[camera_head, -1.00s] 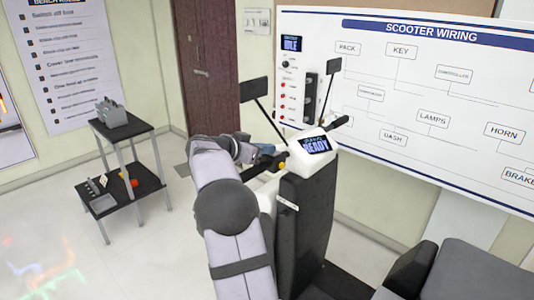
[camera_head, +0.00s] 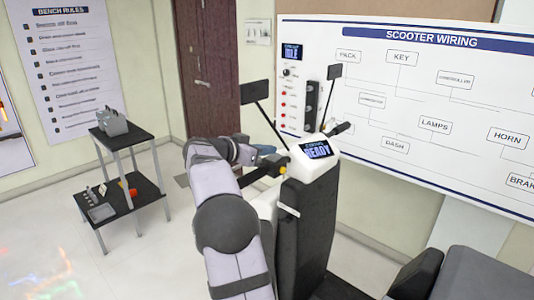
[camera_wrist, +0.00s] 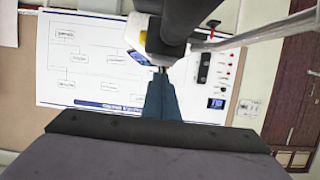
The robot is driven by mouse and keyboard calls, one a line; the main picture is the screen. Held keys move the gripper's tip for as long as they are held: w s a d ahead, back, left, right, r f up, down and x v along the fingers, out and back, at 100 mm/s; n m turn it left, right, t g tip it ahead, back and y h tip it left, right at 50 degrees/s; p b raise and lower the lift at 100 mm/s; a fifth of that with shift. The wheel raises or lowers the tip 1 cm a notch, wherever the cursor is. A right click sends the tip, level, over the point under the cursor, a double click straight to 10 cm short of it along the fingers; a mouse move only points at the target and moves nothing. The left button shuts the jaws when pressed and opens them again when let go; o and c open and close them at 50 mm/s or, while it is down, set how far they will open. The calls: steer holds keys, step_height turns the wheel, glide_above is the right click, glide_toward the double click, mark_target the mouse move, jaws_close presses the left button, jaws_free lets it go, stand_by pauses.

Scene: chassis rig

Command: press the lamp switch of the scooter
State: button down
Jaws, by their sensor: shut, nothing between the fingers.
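The scooter's white head with a dark screen reading READY (camera_head: 316,150) stands right of my arm in the head view. A yellow button-like part (camera_head: 282,170) shows beside the black left handlebar grip; I cannot tell whether it is the lamp switch. My gripper (camera_head: 268,150) is partly hidden behind my wrist, close to the left handlebar. In the wrist view my gripper (camera_wrist: 160,76) is shut and empty, its bluish fingers reaching toward the white scooter head (camera_wrist: 140,38). Contact with the handlebar cannot be told, and the lamp switch is not clearly visible there.
Two mirrors (camera_head: 254,91) (camera_head: 335,71) rise on thin stalks from the handlebar. A wiring board (camera_head: 420,100) with an IDLE screen and red lights stands behind. A small shelf (camera_head: 150,190) stands left.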

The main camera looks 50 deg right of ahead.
steer(key=shift+r, duration=0.15)
steer(key=r, duration=0.2)
steer(key=r+p, duration=0.1)
steer(key=shift+a+r, duration=0.2)
steer(key=shift+a, duration=0.05)
steer(key=shift+w+a+r+b, duration=0.1)
steer(key=shift+a+r+b, duration=0.05)
steer(key=shift+a+b, duration=0.25)
steer(key=f+b+v, duration=0.2)
steer(key=b+v, duration=0.3)
steer(key=v, duration=0.4)
steer(key=shift+a, duration=0.4)
steer(key=shift+r, duration=0.1)
